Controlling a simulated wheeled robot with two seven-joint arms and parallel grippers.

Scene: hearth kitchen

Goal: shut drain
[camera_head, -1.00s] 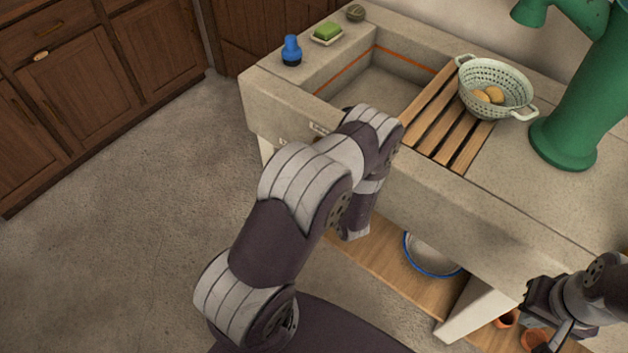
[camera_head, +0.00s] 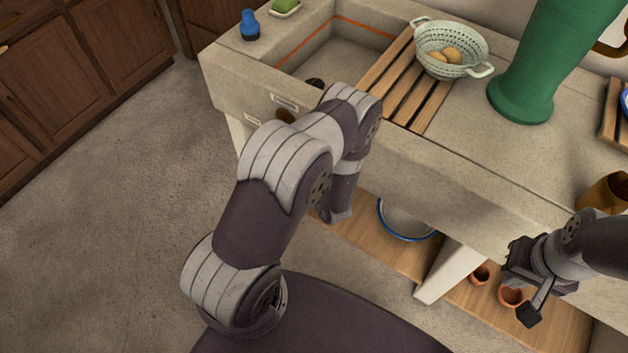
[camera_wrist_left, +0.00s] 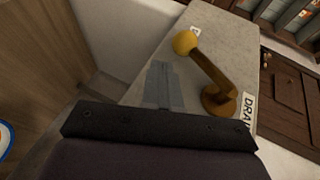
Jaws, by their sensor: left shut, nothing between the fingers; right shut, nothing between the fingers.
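A brass drain lever (camera_wrist_left: 207,72) with a round knob is on the front of the stone sink (camera_head: 330,60). In the left wrist view its pivot is at the lower right, beside a plate reading "DRA…", and its knob points up and left, near a second small plate. In the head view a bit of brass (camera_head: 285,115) shows below a label, partly behind my left arm. My left gripper (camera_wrist_left: 163,75) is shut and empty, left of the lever and apart from it in the picture. In the head view its fingers are hidden. My right gripper (camera_head: 530,300) is shut and empty at the lower right.
A slatted wooden rack (camera_head: 400,85) lies across the sink, with a colander (camera_head: 450,45) holding eggs partly over it. A green pump (camera_head: 520,100) stands right of it. A blue bottle (camera_head: 250,25) stands on the left rim. A lower shelf (camera_head: 365,235) holds a basin and pots.

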